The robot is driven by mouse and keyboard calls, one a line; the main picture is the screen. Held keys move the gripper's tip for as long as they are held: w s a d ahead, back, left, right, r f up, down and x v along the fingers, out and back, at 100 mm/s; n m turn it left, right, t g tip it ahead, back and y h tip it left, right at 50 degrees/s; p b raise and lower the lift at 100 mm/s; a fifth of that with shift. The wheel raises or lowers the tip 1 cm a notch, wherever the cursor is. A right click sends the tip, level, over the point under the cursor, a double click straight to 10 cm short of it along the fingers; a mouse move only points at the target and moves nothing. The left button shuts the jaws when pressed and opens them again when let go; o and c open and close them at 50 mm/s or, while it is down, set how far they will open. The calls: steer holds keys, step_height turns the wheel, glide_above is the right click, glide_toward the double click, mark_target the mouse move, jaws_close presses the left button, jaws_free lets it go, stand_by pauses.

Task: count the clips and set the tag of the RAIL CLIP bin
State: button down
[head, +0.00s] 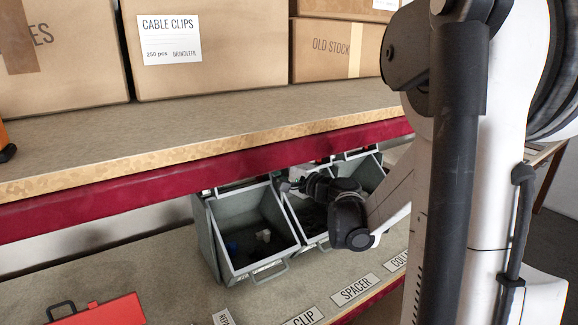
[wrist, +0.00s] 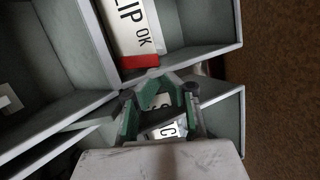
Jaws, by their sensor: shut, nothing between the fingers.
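A grey bin (head: 250,235) stands under the shelf in the head view, with a few small white and blue pieces in it that I cannot count. A lower label reading "CLIP" (head: 304,317) is partly cut off by the frame's bottom edge. My gripper (head: 285,187) is shut and empty near the upper rims of the bins. In the wrist view a white tag (wrist: 132,28) shows "LIP" and "OK" above a red band, lying against a grey bin.
More grey bins (head: 370,174) stand to the right, partly behind my arm. The red shelf beam (head: 200,172) runs just above the bins. Labels "SPACER" (head: 355,288) and another lie along the lower shelf. A red case (head: 103,311) sits at lower left. Cardboard boxes (head: 210,75) fill the upper shelf.

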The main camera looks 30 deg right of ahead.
steer(key=a+n, duration=0.1)
steer(key=n, duration=0.1)
steer(key=a+r+n+g, duration=0.1)
steer(key=n, duration=0.2)
steer(key=shift+a+h, duration=0.2)
steer(key=shift+h, duration=0.1)
steer(key=shift+d, duration=0.1)
steer(key=d, duration=0.1)
steer(key=d+r, duration=0.1)
steer(key=d, duration=0.1)
steer(key=s+d+p, duration=0.1)
steer(key=shift+d+r, duration=0.2)
steer(key=v, duration=0.8)
steer(key=shift+s+a, duration=0.2)
steer(key=shift+s, duration=0.25)
steer(key=shift+r, duration=0.15)
